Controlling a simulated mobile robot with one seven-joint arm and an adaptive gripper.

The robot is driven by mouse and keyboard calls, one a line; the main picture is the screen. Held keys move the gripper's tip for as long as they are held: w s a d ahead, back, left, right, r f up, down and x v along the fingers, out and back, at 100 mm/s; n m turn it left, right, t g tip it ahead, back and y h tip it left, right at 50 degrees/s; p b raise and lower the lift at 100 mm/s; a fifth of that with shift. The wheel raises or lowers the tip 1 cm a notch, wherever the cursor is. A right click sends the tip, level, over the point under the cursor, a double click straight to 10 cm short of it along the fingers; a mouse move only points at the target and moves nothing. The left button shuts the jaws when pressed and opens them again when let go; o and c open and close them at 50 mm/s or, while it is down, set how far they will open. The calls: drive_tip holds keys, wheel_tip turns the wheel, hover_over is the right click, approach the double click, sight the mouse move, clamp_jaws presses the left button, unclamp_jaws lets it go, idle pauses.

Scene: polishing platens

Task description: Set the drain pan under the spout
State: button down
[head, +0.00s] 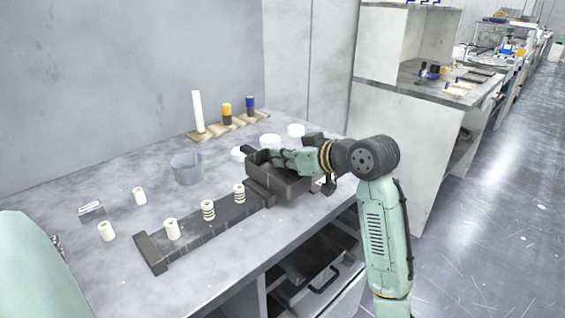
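A dark open-topped rectangular box (288,187), which looks like the drain pan, sits at the right end of a long dark rail on the grey bench. The view is too small to tell whether the fingers are open or closed on the rim, or whether the box rests on the bench or is lifted. I cannot make out a spout; my gripper and arm hide part of the area behind the box.
The dark rail (200,237) carries several pale cylinders. A grey translucent cup (187,168) and white discs (270,141) stand behind it. A wooden rack (228,127) holds upright pieces at the back. An open drawer (318,268) is below the front edge.

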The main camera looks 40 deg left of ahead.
drive_tip(key=shift+f, duration=1.25)
drive_tip(key=shift+f, duration=0.1)
drive_tip(key=shift+f, duration=0.15)
drive_tip(key=c, duration=1.8)
unclamp_jaws()
